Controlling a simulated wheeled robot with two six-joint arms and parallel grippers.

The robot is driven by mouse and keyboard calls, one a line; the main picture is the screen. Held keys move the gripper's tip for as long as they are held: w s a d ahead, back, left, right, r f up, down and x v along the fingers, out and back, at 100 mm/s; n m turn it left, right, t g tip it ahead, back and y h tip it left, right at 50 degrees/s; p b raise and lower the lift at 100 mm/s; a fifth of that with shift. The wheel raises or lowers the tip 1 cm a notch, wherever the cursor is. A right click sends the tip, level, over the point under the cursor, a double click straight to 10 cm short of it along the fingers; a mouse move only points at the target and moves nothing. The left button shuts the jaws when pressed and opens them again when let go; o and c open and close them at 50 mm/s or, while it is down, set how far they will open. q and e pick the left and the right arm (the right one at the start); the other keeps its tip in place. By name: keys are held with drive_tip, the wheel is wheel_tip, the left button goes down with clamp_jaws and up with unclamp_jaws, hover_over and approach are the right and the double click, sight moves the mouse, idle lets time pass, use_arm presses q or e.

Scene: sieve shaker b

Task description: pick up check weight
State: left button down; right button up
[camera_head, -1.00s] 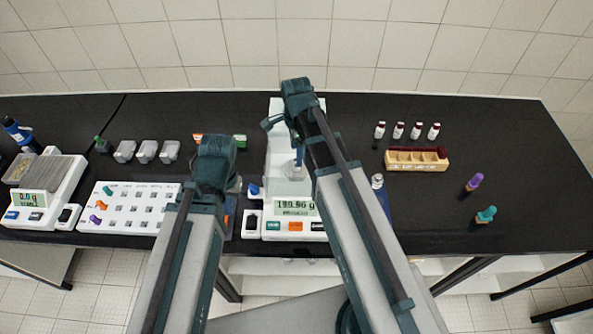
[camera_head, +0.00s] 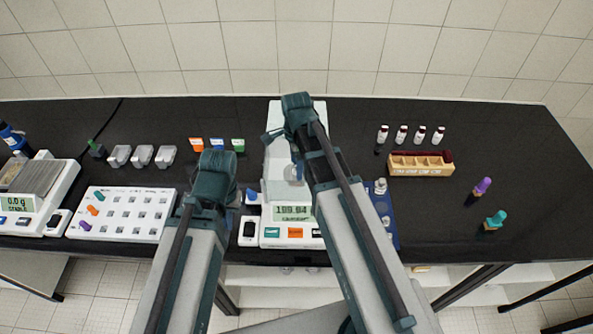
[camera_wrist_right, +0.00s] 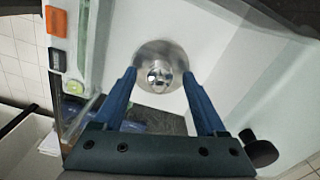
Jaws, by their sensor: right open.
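The check weight (camera_wrist_right: 160,72) is a shiny silver cylinder with a knob on top, seen from above in the right wrist view. It stands on the white balance (camera_head: 283,126), whose display reads about 199.94. My right gripper (camera_wrist_right: 163,78) is open, its two blue fingers on either side of the weight's knob with gaps visible. In the head view my right gripper (camera_head: 293,168) is over the balance, mostly hidden by its own wrist. My left gripper (camera_head: 213,180) is left of the balance; its fingers are hidden behind its wrist.
A blue mat (camera_head: 388,222) with silver weights lies right of the balance. A white board with holes (camera_head: 121,214) and a second balance (camera_head: 45,192) stand left. A wooden rack (camera_head: 421,164), vials and two stoppers are at the right. The balance's walls stand close around my right gripper.

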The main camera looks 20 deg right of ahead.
clamp_jaws()
drive_tip(key=shift+r, duration=0.15)
idle(0.4)
wheel_tip(320, 180, up, 10)
drive_tip(key=p, duration=1)
